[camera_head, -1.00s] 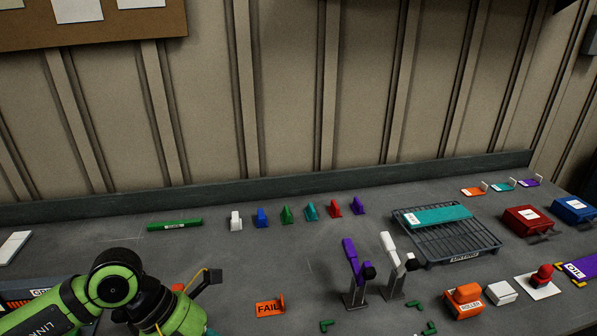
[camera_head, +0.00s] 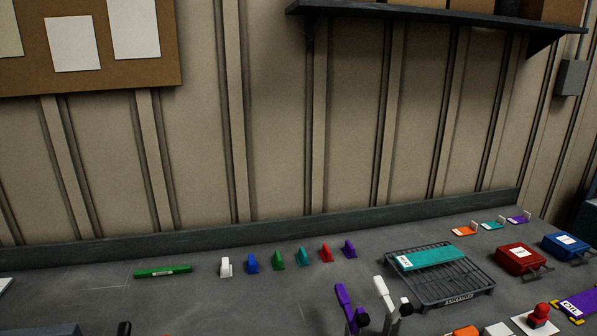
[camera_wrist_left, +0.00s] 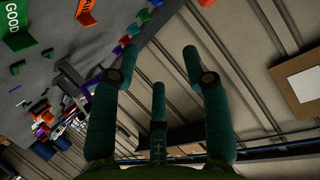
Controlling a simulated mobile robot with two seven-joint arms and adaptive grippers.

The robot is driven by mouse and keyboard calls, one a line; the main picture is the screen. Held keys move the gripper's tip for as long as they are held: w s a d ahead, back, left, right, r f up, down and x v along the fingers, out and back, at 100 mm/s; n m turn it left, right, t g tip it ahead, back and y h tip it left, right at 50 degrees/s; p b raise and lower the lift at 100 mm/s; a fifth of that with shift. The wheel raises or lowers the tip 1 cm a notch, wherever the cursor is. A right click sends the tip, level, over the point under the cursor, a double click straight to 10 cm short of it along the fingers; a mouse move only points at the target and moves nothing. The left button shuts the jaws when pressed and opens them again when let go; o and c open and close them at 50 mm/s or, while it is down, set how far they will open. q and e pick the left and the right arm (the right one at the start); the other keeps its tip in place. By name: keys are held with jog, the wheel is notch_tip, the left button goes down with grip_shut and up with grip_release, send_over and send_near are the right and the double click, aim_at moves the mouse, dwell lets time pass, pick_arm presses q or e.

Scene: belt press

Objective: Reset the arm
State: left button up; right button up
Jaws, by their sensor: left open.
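My left gripper (camera_wrist_left: 160,60) shows in the left wrist view with its dark green fingers spread apart and nothing between them. Beyond the fingers that view shows the bench on the left and the ribbed wall on the right. In the head view only a small dark piece, perhaps of my left arm, shows at the bottom edge. My right gripper is in neither view.
The head view shows a green bar (camera_head: 163,271), a row of small coloured pieces such as a white one (camera_head: 226,267), a rack (camera_head: 455,291) under a teal slab (camera_head: 428,257), purple (camera_head: 345,298) and white levers (camera_head: 384,294), and red (camera_head: 520,257) and blue boxes (camera_head: 566,246). A shelf (camera_head: 440,15) hangs above.

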pick_arm(q)
jog(key=s+f+n+g+h, duration=0.1)
jog(key=s+f+g, duration=0.9)
jog(key=s+f, duration=0.65)
notch_tip(320, 180, down, 22)
jog(key=s+g+b, duration=0.1)
jog(key=s+b, duration=0.2)
jog(key=s+a+f+g+b, duration=0.1)
jog(key=s+a+f+b, duration=0.1)
jog(key=s+f, duration=1.4)
notch_tip(320, 180, down, 2)
jog(key=shift+s+f+g+b, duration=0.15)
jog(key=shift+f+g+b, duration=0.15)
jog(key=shift+b, duration=0.15)
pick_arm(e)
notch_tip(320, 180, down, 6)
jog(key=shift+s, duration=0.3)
pick_arm(q)
jog(key=shift+a, duration=0.1)
